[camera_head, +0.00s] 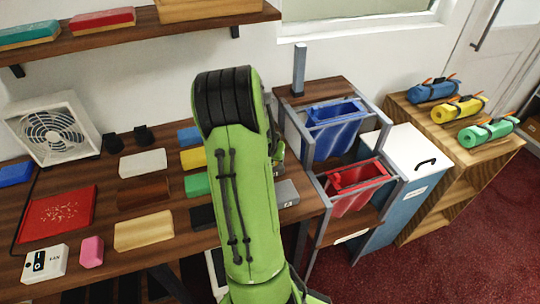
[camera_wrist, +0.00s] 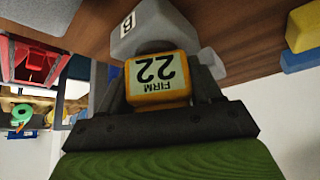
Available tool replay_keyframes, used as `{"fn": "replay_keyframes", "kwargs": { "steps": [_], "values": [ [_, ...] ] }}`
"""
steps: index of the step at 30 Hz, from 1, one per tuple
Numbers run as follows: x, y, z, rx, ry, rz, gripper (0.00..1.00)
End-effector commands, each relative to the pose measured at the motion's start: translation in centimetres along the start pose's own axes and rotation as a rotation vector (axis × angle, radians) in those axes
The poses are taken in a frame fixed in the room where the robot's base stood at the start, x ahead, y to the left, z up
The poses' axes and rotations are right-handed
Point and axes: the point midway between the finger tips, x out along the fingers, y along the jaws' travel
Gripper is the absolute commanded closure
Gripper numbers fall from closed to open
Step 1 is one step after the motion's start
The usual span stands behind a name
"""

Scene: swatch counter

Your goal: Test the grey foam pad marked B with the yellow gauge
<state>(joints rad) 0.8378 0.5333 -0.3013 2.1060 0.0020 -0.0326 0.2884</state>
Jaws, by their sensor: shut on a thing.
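In the wrist view, my gripper (camera_wrist: 160,82) is shut on the yellow gauge (camera_wrist: 185,68). Its display reads "FIRM 22", upside down in the picture. The grey foam pad marked B (camera_wrist: 153,22) lies on the counter right beyond the gauge, and the gauge's far end appears to meet it; the contact itself is hidden. In the head view, a grey pad (camera_head: 287,193) shows at the counter's right end, partly covered by my green arm.
Blue (camera_head: 335,128) and red (camera_head: 355,187) bins hang in a rack right of the counter (camera_head: 110,270). A white-lidded bin (camera_head: 405,155) and a wooden shelf unit (camera_head: 490,150) with coloured rolls stand further right. Other pads, a fan (camera_head: 48,125) and a red mat (camera_head: 58,218) occupy the counter.

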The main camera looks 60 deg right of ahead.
Motion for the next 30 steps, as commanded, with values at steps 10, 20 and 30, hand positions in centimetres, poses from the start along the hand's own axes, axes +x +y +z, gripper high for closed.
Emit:
{"fn": "replay_keyframes", "kwargs": {
  "steps": [10,20,30],
  "values": [
    [0.1,0.0,0.3,-0.001,-0.008,0.001,0.60],
    [-0.9,0.0,-0.4,-0.001,-0.007,0.001,0.60],
    [-3.7,0.0,-2.3,-0.001,-0.003,0.000,0.60]
  ]
}}
